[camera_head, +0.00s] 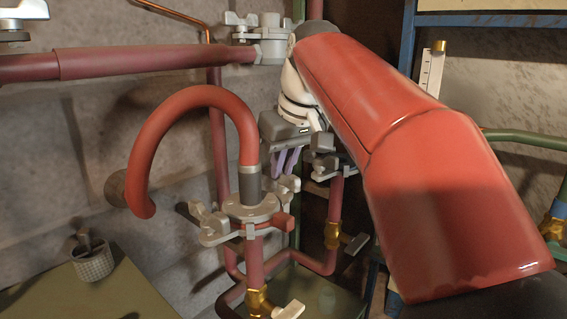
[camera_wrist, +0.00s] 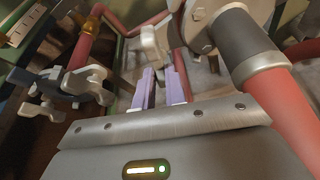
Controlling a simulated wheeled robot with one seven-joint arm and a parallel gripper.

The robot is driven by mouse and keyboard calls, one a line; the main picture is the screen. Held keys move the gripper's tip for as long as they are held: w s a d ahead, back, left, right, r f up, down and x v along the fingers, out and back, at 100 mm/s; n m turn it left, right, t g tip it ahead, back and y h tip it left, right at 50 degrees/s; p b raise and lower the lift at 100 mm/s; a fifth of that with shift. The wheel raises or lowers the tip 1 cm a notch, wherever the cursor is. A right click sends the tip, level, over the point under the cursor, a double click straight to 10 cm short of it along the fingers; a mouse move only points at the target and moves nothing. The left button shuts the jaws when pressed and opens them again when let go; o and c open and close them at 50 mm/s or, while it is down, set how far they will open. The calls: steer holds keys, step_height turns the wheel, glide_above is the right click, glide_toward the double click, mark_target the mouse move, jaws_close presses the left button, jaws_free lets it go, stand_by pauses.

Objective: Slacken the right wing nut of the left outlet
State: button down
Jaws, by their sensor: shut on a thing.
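The left outlet (camera_head: 250,207) is a grey clamped flange with a dark collar and a curved red hose rising from it. Its right wing nut (camera_head: 290,183) is pale grey and sits at the flange's right side, just under my gripper (camera_head: 288,168). My purple fingers point down and are shut on the wing nut; the exact contact is partly hidden. In the wrist view, my gripper (camera_wrist: 162,82) has its two fingers close together at the grey wing nut (camera_wrist: 155,45). The collar and red hose of the left outlet (camera_wrist: 247,45) stand close on the right.
The neighbouring outlet's clamp (camera_head: 333,168) stands close at the right; it also shows in the wrist view (camera_wrist: 62,88). Brass valves (camera_head: 258,302) sit on the pipes below. A small pot (camera_head: 92,264) stands on a green surface at the lower left.

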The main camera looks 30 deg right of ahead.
steer(key=shift+n+y, duration=0.6)
steer(key=shift+n, duration=1)
steer(key=c, duration=1.5)
jaws_free()
steer(key=shift+o, duration=0.2)
steer(key=v, duration=0.8)
steer(key=shift+w, duration=0.15)
